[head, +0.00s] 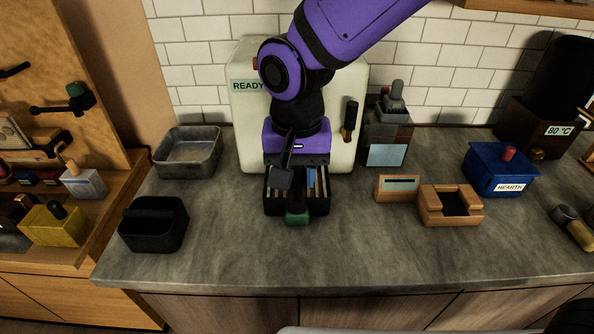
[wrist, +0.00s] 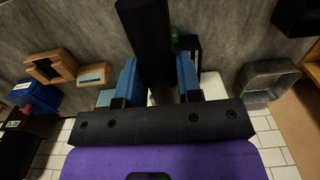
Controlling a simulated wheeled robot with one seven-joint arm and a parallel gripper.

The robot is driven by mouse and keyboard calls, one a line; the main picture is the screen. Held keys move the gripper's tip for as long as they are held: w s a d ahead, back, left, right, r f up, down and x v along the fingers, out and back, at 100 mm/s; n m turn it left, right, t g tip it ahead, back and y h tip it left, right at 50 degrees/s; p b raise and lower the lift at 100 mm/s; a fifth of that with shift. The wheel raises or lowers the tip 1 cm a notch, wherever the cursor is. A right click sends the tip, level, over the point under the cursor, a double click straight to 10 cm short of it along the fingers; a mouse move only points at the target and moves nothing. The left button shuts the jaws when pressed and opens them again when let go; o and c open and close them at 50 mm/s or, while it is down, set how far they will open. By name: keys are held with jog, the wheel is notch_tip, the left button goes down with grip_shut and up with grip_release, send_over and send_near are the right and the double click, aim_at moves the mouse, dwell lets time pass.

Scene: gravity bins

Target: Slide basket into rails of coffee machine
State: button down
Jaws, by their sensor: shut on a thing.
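The cream coffee machine (head: 247,125), labelled READY, stands against the tiled wall; its edge also shows in the wrist view (wrist: 213,86). My gripper (head: 297,175) is in front of it, pointing down over the dark slatted tray at its foot. In the wrist view the blue fingers of my gripper (wrist: 160,82) are shut on a thick black handle, which I take to be that of the basket (wrist: 147,40). The handle sticks out toward the front, away from the machine. The basket's bowl and the rails are hidden behind my gripper and arm, so I cannot tell whether they touch.
The slatted tray (head: 322,206) has a green knob (head: 297,216) at its front. A grey metal pan (head: 188,152) and a black bin (head: 153,224) stand left. A grinder-like device (head: 388,135), a wooden holder (head: 451,205) and a blue box (head: 500,170) stand right. The front counter is clear.

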jog(key=shift+w+a+f, duration=0.1)
jog(key=shift+w+f, duration=0.95)
jog(key=shift+w, duration=0.1)
jog(key=shift+w+f, duration=0.2)
jog(key=shift+w, duration=0.3)
jog(key=shift+w+f, duration=0.15)
jog(key=shift+w, duration=0.35)
jog(key=shift+f, duration=0.25)
